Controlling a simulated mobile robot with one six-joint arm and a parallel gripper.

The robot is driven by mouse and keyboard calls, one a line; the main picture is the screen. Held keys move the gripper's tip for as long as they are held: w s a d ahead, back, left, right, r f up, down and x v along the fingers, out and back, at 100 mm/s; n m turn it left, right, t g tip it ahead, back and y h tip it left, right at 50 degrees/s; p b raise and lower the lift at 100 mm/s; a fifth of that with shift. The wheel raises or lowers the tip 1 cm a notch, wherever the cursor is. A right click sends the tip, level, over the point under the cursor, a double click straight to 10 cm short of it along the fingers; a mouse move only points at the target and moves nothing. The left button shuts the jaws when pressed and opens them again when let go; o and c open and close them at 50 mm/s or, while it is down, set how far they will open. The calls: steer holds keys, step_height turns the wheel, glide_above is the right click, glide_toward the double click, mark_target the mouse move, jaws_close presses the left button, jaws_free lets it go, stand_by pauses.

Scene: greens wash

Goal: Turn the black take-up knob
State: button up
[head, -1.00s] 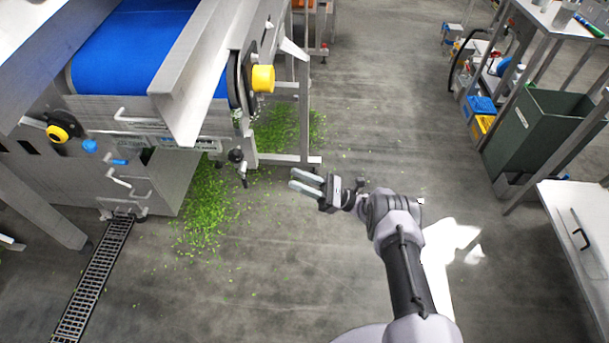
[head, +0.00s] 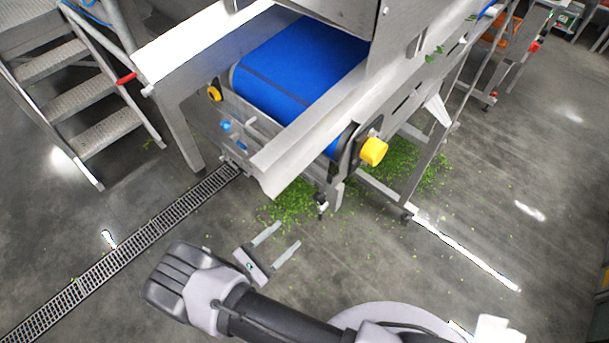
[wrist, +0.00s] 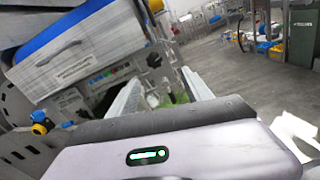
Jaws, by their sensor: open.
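The black take-up knob (head: 321,199) is small and dark. It sits low at the near right corner of the conveyor frame, above the spilled greens. In the wrist view a dark lobed knob (wrist: 154,60) shows beyond the fingers, and it looks like the same one. My gripper (head: 288,234) is open and empty, its two pale fingers pointing up and right toward that corner. It is apart from the knob in the head view. In the wrist view the fingers (wrist: 160,80) spread below the knob, with nothing between them but background.
The conveyor's blue belt (head: 295,75) ends above a metal chute lip. A yellow cap (head: 373,151) juts out at the frame's right side. Spilled greens (head: 290,207) lie below. A floor drain (head: 130,245) and metal steps (head: 75,85) are at left. Open floor lies at right.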

mark_target(316, 201)
steer(key=shift+n+y, duration=0.3)
steer(key=x, duration=1.1)
steer(key=a+b+x, duration=0.1)
steer(key=x, duration=0.4)
steer(key=shift+w+d+r, duration=0.2)
steer(key=shift+w, duration=0.4)
jaws_close()
steer(key=shift+f+m+b, duration=0.1)
steer(key=shift+m+b, duration=0.65)
steer(key=shift+m, duration=0.85)
jaws_free()
